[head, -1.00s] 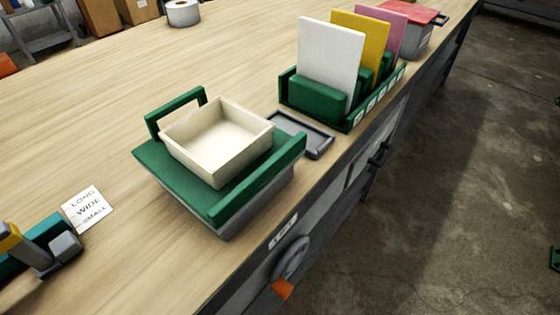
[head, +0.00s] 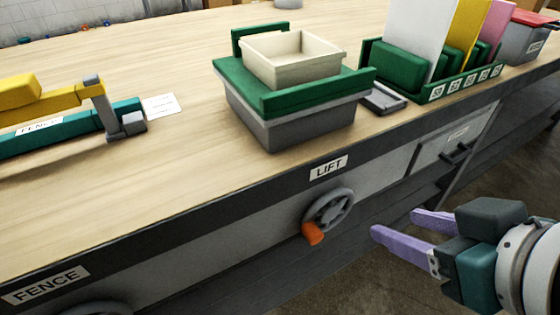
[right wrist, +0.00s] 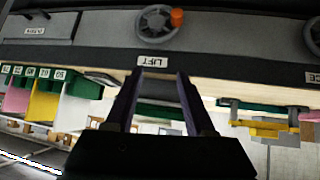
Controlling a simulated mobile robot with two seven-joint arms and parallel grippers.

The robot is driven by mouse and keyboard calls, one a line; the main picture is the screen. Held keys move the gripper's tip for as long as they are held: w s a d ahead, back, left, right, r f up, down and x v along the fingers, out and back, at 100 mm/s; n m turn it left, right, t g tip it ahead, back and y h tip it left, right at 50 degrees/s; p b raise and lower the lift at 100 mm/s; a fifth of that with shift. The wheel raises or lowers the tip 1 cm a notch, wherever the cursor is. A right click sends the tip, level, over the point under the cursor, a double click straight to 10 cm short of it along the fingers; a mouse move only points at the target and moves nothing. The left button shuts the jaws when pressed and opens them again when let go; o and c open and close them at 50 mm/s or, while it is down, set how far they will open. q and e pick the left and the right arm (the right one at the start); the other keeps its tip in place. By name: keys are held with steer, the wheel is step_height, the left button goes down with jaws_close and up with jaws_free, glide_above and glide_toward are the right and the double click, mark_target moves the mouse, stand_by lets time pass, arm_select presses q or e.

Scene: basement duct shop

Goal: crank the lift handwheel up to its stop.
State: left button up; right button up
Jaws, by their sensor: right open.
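The lift handwheel (head: 343,206) is a grey spoked wheel on the bench's front face, below the LIFT label (head: 328,168). Its orange knob (head: 313,234) is at the wheel's lower left in the head view. The wheel also shows upside down at the top of the right wrist view (right wrist: 153,24). My right gripper (head: 393,223) has purple fingers, spread open and empty. It is to the right of the wheel and apart from it. Above the label, the lift (head: 300,132) has a grey base and a green top carrying a cream tray (head: 292,68). My left gripper is not in view.
A second handwheel (head: 92,308) is partly visible below the FENCE label (head: 45,286). A drawer (head: 440,145) with a dark handle is to the right of the lift wheel. A green rack (head: 430,96) with upright coloured panels stands on the bench. Floor in front is clear.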

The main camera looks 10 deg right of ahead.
steer(key=w+a+f+n+t+y+b, duration=0.1)
steer(key=w+f+t+b, duration=0.25)
steer(key=f+b, duration=0.5)
steer(key=w+f+t+y+b, duration=0.1)
steer(key=w+f+t+b, duration=0.25)
steer(key=f+b, duration=0.55)
steer(key=n+t+y+b, duration=0.35)
steer(key=y+b, duration=0.35)
steer(key=b, duration=1.1)
glide_toward(317, 242)
steer(key=x, duration=0.3)
steer(key=shift+t+h, duration=0.25)
steer(key=shift+h, duration=0.15)
steer(key=b+x, duration=0.2)
steer(key=x, duration=0.7)
steer(key=shift+a+r, duration=0.1)
steer(key=shift+a, duration=0.05)
steer(key=c, duration=0.8)
jaws_close()
